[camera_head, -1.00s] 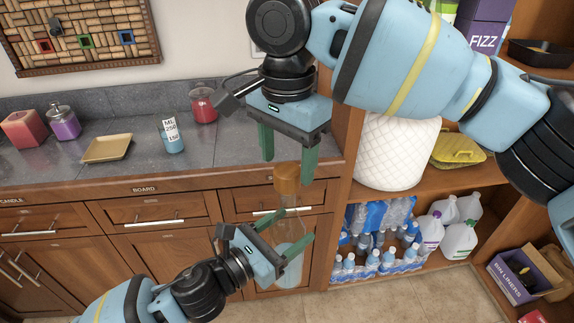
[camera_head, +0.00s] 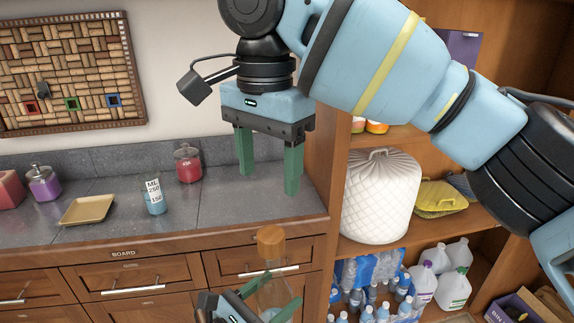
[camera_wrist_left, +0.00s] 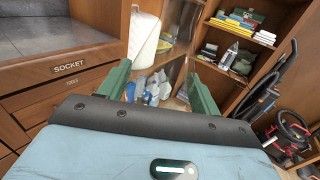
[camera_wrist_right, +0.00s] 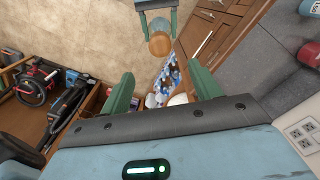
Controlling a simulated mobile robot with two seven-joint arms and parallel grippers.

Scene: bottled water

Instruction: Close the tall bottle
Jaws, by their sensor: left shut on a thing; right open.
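The tall bottle (camera_head: 272,294) is clear glass and stands roughly upright in front of the drawers in the head view. A brown cork-like stopper (camera_head: 271,240) sits at the top of its neck. My left gripper (camera_head: 284,287) is shut around the bottle's body; clear glass also shows between its fingers in the left wrist view. My right gripper (camera_head: 270,180) is open and empty, pointing down, above the stopper and apart from it. In the right wrist view the stopper (camera_wrist_right: 160,43) shows beyond the open fingers. The bottle's lower part is cut off in the head view.
The grey counter (camera_head: 110,227) behind holds a labelled glass (camera_head: 155,197), a yellow tray (camera_head: 87,210) and a red jar (camera_head: 188,165). The shelf unit at right holds a white quilted cover (camera_head: 382,197) and several water bottles and jugs (camera_head: 454,289).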

